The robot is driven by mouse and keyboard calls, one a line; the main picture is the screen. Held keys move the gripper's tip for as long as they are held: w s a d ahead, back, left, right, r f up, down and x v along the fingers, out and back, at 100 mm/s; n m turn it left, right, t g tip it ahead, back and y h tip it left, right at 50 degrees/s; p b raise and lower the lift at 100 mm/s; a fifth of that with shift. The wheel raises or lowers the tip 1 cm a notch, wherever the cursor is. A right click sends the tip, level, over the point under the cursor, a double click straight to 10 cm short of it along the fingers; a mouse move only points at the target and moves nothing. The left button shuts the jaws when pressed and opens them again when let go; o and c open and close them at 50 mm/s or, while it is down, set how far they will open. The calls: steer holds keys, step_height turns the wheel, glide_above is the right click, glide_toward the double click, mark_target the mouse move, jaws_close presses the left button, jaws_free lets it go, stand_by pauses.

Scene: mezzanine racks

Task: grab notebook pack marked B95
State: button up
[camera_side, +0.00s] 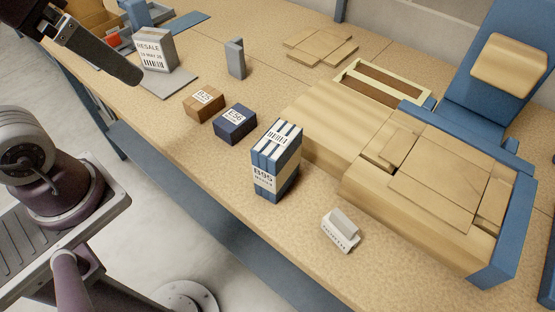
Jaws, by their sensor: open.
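The notebook pack marked B95 (275,166) stands upright on the wooden bench, near its front edge and right of centre. It is a blue and white block with a pale band around it and a label with bars on top. Nothing covers it. A dark part of my gripper (108,55) reaches in from the top left corner; the rest is cut off by the frame. It is open and empty, well away from the pack, up and to the left.
A dark blue E56 box (235,124) and a brown B25 box (204,103) stand left of the pack. A small white labelled block (340,230) is at its lower right. Large cardboard pieces (430,185) lie close on the right. A grey RESALE box (156,50) stands further left.

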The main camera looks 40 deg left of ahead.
steer(key=w+a+r+t+y, duration=0.1)
steer(key=w+a+r+t, duration=0.15)
steer(key=w, duration=0.35)
steer(key=w+a+r+m+t+y, duration=0.1)
steer(key=w+r+t, duration=0.1)
steer(key=w+r, duration=0.3)
steer(key=w+a+r+t+y, duration=0.1)
steer(key=w+a+r+t, duration=0.15)
steer(key=w, duration=0.45)
steer(key=w+d+m+t+h, duration=0.2)
steer(key=w+d+m, duration=0.1)
steer(key=w, duration=0.2)
steer(key=m+g+h, duration=1.2)
steer(key=h, duration=0.2)
glide_above(290, 161)
steer(key=a, duration=0.6)
step_height(290, 161, down, 9)
step_height(290, 161, down, 3)
steer(key=s+g, duration=0.1)
steer(key=s, duration=0.1)
step_height(290, 161, down, 17)
steer(key=shift+m, duration=0.3)
steer(key=x, duration=0.5)
steer(key=w+x, duration=0.1)
steer(key=x, duration=0.1)
steer(key=shift+f, duration=0.4)
steer(key=c, duration=1.7)
steer(key=shift+c, duration=0.6)
